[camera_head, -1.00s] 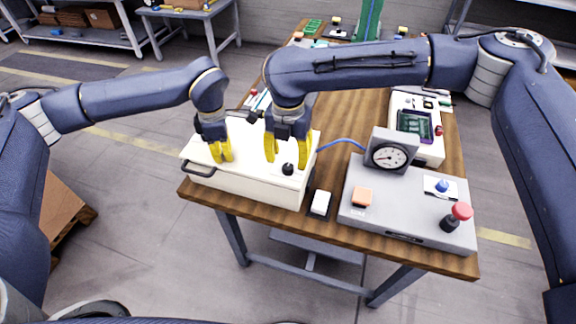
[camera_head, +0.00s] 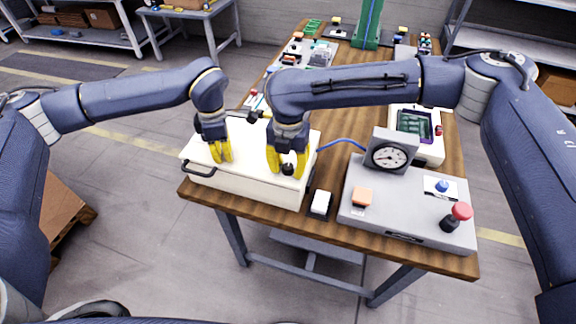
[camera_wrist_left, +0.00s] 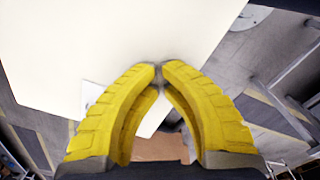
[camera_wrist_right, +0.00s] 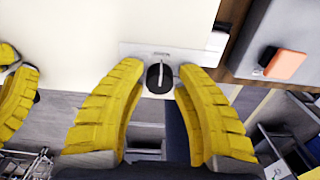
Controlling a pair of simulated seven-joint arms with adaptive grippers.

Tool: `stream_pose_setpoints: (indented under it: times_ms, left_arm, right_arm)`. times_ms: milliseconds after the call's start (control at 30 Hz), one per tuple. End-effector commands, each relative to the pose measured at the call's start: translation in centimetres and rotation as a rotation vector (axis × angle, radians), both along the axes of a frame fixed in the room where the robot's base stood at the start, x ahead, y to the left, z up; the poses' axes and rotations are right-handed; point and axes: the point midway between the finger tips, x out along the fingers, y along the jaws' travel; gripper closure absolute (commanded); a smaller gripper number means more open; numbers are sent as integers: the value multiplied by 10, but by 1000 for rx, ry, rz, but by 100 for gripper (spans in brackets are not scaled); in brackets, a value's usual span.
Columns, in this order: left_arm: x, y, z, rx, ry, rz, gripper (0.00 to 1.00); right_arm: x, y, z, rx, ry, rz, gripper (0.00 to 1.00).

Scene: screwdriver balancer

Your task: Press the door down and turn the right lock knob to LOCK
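The white box with its flat door (camera_head: 245,185) stands at the table's left front, the door lying closed. The right lock knob (camera_head: 288,169) is black and round, near the door's right end. In the right wrist view the knob (camera_wrist_right: 160,78) has a pale line on top and sits on a light plate (camera_wrist_right: 205,54). My right gripper (camera_head: 287,170) is open, its yellow fingers on either side of the knob with gaps beside it. My left gripper (camera_head: 222,157) is shut with nothing between its tips, at the door's left part; in the left wrist view the tips (camera_wrist_left: 160,66) meet over the white surface. Contact is unclear.
A black handle (camera_head: 196,170) sticks out at the box's left front. A white rocker switch (camera_head: 320,203) stands right of the box. A grey console (camera_head: 405,215) with gauge, orange button (camera_head: 362,196) and red-topped knob (camera_head: 460,211) fills the table's right front.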

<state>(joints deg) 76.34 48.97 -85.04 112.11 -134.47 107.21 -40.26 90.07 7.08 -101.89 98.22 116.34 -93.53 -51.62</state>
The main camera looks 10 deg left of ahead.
Motion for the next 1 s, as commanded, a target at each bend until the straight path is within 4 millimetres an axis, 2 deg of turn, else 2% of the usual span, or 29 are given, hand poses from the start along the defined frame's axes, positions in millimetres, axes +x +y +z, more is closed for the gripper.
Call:
stream_pose_setpoints:
  times_ms: [33, 200, 267, 667, 1000]
  left_arm:
    - [-1, 0, -2, 1, 3, 0, 100]
    - [-1, 0, -2, 1, 3, 0, 100]
    - [-1, 0, -2, 1, 3, 0, 100]
    - [-1, 1, -2, 2, 3, 0, 100]
    - [-1, 1, -2, 2, 3, 1, 100]
  right_arm:
    - [0, 0, 0, 0, 0, 0, 75]
    - [0, 0, 0, 0, 0, 0, 95]
    - [0, 0, 0, 0, 0, 0, 100]
    - [0, 0, 0, -1, -1, -44, 100]
    - [0, 0, 1, -2, -1, -294, 100]
